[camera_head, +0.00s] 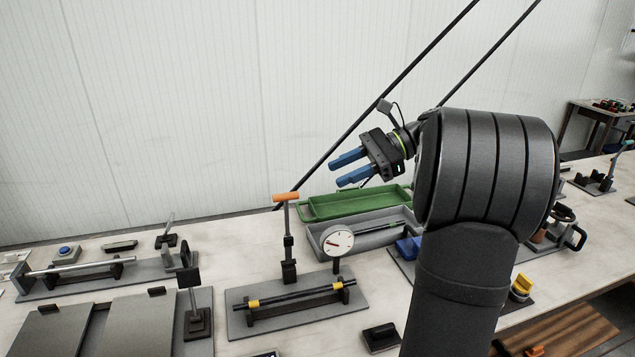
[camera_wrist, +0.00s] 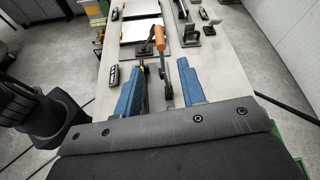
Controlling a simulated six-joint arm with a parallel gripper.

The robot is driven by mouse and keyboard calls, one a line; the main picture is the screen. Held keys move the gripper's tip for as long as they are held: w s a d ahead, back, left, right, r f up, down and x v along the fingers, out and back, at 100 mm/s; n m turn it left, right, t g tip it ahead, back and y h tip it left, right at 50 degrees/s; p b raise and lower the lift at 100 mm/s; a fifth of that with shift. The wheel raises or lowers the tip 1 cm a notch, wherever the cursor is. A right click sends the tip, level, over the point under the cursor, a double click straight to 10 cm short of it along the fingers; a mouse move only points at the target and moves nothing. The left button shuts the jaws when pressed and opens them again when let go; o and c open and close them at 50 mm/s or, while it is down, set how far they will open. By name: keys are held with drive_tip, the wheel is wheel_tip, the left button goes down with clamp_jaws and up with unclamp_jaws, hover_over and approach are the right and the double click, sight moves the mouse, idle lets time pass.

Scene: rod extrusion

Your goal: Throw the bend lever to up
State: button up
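A lever with an orange cross handle (camera_head: 286,197) stands upright on a grey base plate (camera_head: 240,321), beside a rod in yellow clamps; no label marks it as the bend lever. In the wrist view its orange handle (camera_wrist: 160,38) shows ahead of and between the fingers. My gripper (camera_head: 335,174) has blue fingers held apart with nothing between them. It is in the air, above and to the right of the lever, apart from it. The open fingers also show in the wrist view (camera_wrist: 159,67).
A dial gauge (camera_head: 338,241) stands just right of the lever. Green (camera_head: 355,204) and grey (camera_head: 375,240) trays lie behind it. A black-knobbed lever (camera_head: 190,278) and another upright lever (camera_head: 170,224) stand to the left. A small black block (camera_head: 381,336) lies in front.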

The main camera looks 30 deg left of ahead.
sight(288, 196)
drive_tip(key=v, duration=0.2)
drive_tip(key=shift+w+d+r, duration=0.1)
drive_tip(key=shift+w+d, duration=0.05)
drive_tip(key=shift+d, duration=0.05)
idle(0.5)
drive_tip(key=x, duration=1.7)
drive_tip(key=shift+a, duration=0.2)
drive_tip(key=shift+d, duration=0.1)
drive_tip(key=v, duration=1.7)
